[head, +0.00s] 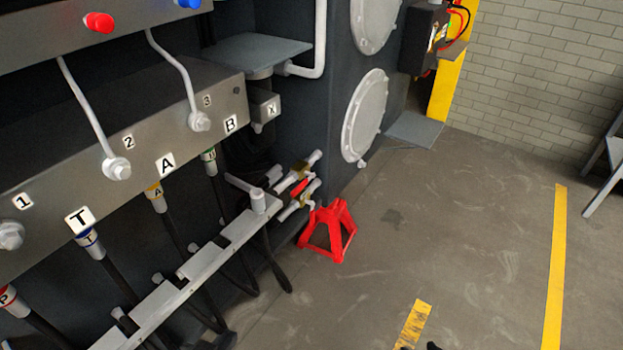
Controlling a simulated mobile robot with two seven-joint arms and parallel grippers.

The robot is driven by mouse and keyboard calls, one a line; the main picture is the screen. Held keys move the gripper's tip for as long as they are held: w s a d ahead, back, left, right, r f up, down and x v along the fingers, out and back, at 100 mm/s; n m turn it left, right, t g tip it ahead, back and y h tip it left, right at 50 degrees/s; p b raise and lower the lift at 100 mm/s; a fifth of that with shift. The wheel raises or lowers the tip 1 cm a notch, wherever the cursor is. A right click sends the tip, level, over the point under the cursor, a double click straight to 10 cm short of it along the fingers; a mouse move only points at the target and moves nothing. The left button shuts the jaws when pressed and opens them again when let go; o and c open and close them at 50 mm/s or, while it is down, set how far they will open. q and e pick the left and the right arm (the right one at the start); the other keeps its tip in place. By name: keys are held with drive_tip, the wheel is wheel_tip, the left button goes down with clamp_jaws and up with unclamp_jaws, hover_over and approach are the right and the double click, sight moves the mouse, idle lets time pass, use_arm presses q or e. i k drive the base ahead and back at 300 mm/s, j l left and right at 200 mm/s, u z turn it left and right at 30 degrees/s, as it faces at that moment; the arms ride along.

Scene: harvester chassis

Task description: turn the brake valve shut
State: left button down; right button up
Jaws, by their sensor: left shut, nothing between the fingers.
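Two small brass valve bodies on pale pipes sit low beside the dark chassis wall, near the middle of the head view. The upper valve (300,171) is the farther up of the two. The lower valve (306,192) has a short red handle (299,187) beside it, which looks roughly in line with the pipe. I see no label telling which is the brake valve. Only small dark tips of my left gripper (433,346) seem to show at the bottom edge, well away from the valves and empty. My right gripper is not seen.
A red stand (329,229) is on the floor just right of the valves. A grey rail (190,280) with black hoses runs at lower left, below a labelled metal manifold (75,165). The floor (450,220) to the right is open, with yellow stripes (555,270).

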sight(305, 182)
drive_tip(key=i+l+u, duration=0.15)
drive_tip(key=i+l, duration=0.55)
drive_tip(key=l, duration=0.15)
drive_tip(key=i+u, duration=0.1)
drive_tip(key=u, duration=1.6)
drive_tip(key=k, duration=0.05)
